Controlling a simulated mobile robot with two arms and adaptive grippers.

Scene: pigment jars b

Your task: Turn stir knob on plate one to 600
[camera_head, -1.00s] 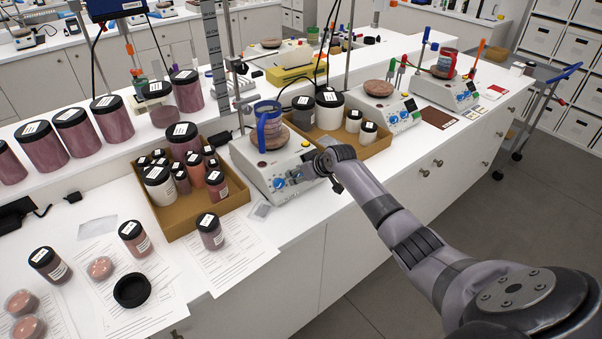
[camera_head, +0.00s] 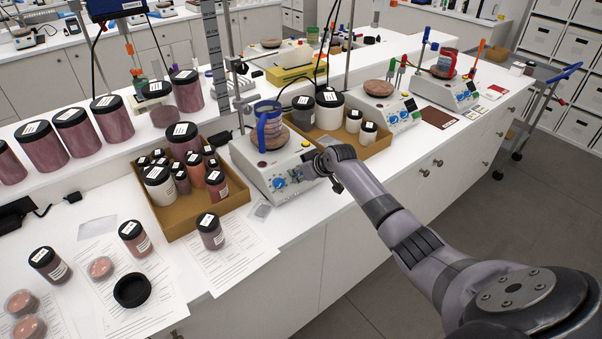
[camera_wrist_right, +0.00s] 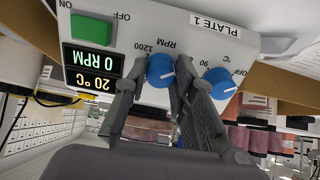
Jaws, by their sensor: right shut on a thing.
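Plate one (camera_head: 262,172) is a white hot-plate stirrer on the bench, seen from its front in the head view. In the right wrist view its panel (camera_wrist_right: 195,42) appears upside down, labelled PLATE 1. The blue stir knob (camera_wrist_right: 160,71), marked RPM, sits between the fingers of my right gripper (camera_wrist_right: 157,80), which is shut on it. The display (camera_wrist_right: 91,71) reads 20 °C and 0 RPM. The blue temperature knob (camera_wrist_right: 221,83) is beside the right finger in that view. My right gripper (camera_head: 303,174) hides most of the stir knob in the head view. My left gripper is out of view.
A green switch (camera_wrist_right: 92,28) is on the panel. The floor in front of the bench is open.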

